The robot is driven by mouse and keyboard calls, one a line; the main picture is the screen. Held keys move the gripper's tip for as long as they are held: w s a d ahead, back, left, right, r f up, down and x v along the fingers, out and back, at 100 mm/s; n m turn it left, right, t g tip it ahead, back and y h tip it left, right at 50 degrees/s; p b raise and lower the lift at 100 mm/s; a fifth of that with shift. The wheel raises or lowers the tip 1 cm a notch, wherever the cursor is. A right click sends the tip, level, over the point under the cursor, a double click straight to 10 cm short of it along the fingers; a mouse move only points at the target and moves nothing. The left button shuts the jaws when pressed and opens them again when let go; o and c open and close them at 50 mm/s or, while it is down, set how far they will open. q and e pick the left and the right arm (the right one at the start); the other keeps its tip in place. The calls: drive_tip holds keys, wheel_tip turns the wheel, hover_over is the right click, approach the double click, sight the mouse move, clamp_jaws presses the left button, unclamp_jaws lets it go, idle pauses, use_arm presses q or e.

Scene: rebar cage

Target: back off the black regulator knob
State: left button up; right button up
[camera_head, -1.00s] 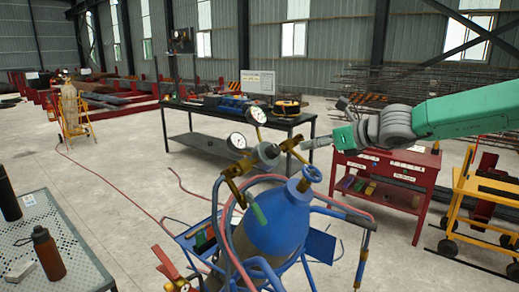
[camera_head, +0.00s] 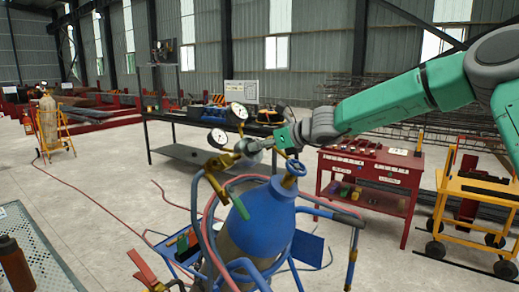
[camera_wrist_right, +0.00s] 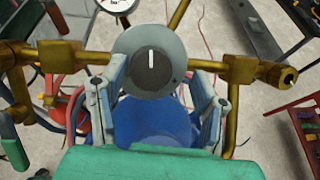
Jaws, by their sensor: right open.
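The black regulator knob (camera_wrist_right: 153,70) with a white mark faces my right wrist camera, on the round grey regulator body (camera_wrist_right: 128,45). The regulator body also shows in the head view (camera_head: 248,147), on top of the blue cylinder (camera_head: 268,215), with two gauges; the knob itself cannot be made out there. My right gripper (camera_wrist_right: 158,76) is open, its two fingers on either side of the knob and apart from it in the picture. In the head view my right gripper (camera_head: 284,137) is close to the right of the regulator. My left gripper is not in view.
Brass fittings (camera_wrist_right: 240,70) extend on both sides of the regulator, close to the fingers. A blue valve handwheel (camera_head: 295,168) sits just below my right gripper. Red hoses and the blue cart frame surround the cylinder. A red tool cabinet (camera_head: 370,170) stands behind on the right.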

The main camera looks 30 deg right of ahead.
drive_tip(key=shift+w+a+f, duration=0.15)
drive_tip(key=shift+w, duration=0.15)
drive_tip(key=shift+w+a, duration=0.1)
drive_tip(key=shift+a, duration=0.05)
drive_tip(key=shift+a+r, duration=0.2)
drive_tip(key=shift+a, duration=0.45)
drive_tip(key=c, duration=0.7)
drive_tip(key=shift+d+f, duration=0.1)
drive_tip(key=c, duration=0.4)
drive_tip(key=shift+d+f, duration=0.15)
drive_tip(key=shift+d, duration=0.2)
drive_tip(key=shift+c, duration=0.2)
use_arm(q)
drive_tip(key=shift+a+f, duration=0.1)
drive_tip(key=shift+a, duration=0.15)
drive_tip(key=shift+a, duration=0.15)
use_arm(e)
drive_tip(key=shift+a, duration=0.15)
drive_tip(key=shift+n, duration=0.3)
